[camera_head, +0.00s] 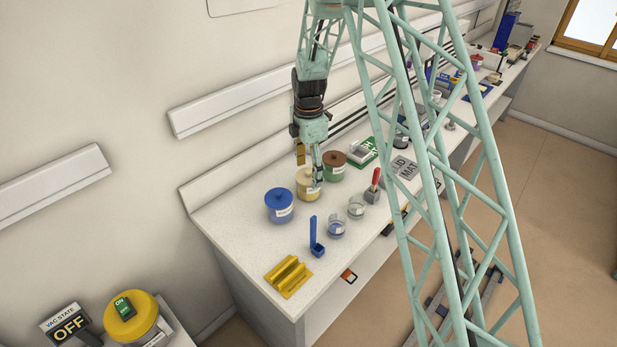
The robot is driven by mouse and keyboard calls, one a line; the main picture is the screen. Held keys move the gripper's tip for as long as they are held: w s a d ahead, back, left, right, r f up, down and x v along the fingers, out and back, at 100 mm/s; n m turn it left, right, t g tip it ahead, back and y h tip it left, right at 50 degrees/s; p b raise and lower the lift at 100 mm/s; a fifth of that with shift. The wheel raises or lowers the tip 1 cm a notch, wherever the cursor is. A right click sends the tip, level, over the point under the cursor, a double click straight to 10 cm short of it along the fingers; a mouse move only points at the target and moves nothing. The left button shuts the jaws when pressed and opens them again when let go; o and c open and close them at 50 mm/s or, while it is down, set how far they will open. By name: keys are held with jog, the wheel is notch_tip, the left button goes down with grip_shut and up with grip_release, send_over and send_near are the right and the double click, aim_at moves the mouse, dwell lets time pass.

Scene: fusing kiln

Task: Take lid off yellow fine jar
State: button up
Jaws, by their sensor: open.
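The yellow jar (307,190) stands on the white bench, between a blue jar (279,207) on its left and a green jar with a brown lid (334,167) on its right. It has a pale label on its front. Its lid (304,176) appears to be on it, partly hidden by my gripper. My gripper (316,178) points down at the yellow jar, with its fingers open around or just above the lid. I cannot tell whether the fingers touch it.
A grey lid mat (404,168) lies on the bench to the right. Glass cups (336,227), a blue upright holder (316,238), a yellow rack (289,277) and a red-handled tool (375,183) stand in front of the jars. Bare bench shows left of the blue jar.

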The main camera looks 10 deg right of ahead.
aim_at(308, 171)
dwell(0.4)
jog(key=c, duration=0.7)
jog(key=shift+c, duration=0.2)
jog(key=shift+r, duration=0.1)
jog(key=shift+r, duration=1.65)
jog(key=s+r+b, duration=0.1)
jog(key=s+b, duration=0.1)
jog(key=s, duration=1.4)
jog(key=shift+d+r, duration=0.25)
